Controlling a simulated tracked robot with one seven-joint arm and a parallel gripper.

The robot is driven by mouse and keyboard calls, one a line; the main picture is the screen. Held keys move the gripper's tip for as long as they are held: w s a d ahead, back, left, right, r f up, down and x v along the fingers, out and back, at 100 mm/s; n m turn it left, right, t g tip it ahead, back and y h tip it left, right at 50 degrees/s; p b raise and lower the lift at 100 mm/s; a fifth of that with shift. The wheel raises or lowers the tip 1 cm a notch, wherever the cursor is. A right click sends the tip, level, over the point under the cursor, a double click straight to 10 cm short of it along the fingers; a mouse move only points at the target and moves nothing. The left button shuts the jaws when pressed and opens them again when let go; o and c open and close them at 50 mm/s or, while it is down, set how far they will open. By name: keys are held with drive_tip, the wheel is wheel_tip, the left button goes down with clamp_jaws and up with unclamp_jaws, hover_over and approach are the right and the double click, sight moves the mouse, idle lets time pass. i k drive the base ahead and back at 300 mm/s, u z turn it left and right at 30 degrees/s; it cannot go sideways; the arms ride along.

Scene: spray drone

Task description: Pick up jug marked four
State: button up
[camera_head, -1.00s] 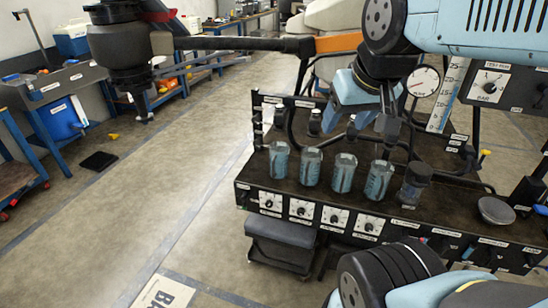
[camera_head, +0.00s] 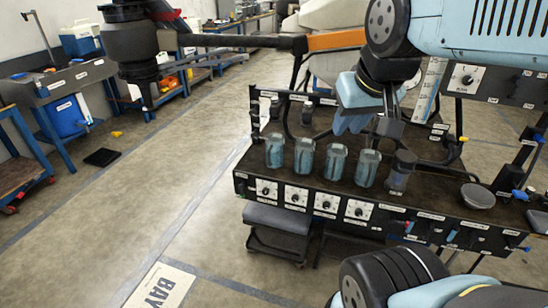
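Several pale-blue translucent jugs stand upright in a row on the dark bench (camera_head: 440,190). From left to right they are the first jug (camera_head: 274,151), second jug (camera_head: 304,157), third jug (camera_head: 336,162) and fourth jug (camera_head: 367,168). A darker, dark-topped container (camera_head: 400,171) stands to the right of them. I cannot read a number on any jug, so which is marked four is unclear. My gripper (camera_head: 362,122) hangs down above and behind the row in the picture. It appears clear of the jugs, with nothing visible in it. Its finger gap is not clear.
Labelled dials (camera_head: 327,201) line the bench front below the jugs. A shallow round dish (camera_head: 477,196) lies at the bench's right. A dark drone arm with an orange section (camera_head: 338,40) crosses behind. A grey stool (camera_head: 278,218) stands under the bench. The floor at left is mostly open.

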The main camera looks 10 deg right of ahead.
sight(273, 153)
drive_tip(key=u, duration=0.25)
drive_tip(key=k, duration=0.2)
drive_tip(key=u, duration=1.5)
drive_tip(key=i, duration=0.9)
drive_tip(key=z, duration=1.75)
drive_tip(key=i, duration=0.3)
drive_tip(key=u, duration=0.05)
